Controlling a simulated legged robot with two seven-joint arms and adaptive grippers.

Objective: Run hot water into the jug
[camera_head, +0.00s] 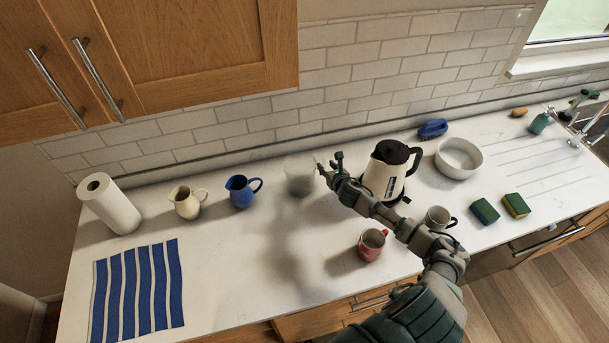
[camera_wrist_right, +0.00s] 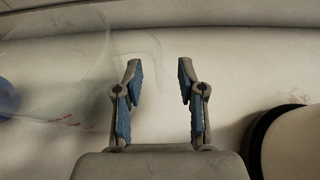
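A clear see-through jug (camera_head: 299,181) stands on the worktop near the wall. My right gripper (camera_head: 329,166) is just to its right. In the right wrist view, the jug (camera_wrist_right: 65,90) fills the left side, with faint red marks, and its handle reaches towards the gap between the fingers. My right gripper (camera_wrist_right: 158,68) is open, its two fingers apart; I cannot tell if the handle lies between or beyond them. A tap (camera_head: 580,132) is at the sink, far right. A cream kettle (camera_head: 381,180) with a black lid stands right of the gripper. My left gripper is not in view.
A cream pitcher (camera_head: 186,207), blue pitcher (camera_head: 240,195) and paper roll (camera_head: 110,208) stand left. A red mug (camera_head: 370,247), grey mug (camera_head: 436,218), white bowl (camera_head: 459,160) and sponges (camera_head: 484,211) are right. The front-left worktop is clear beside a striped cloth (camera_head: 137,292).

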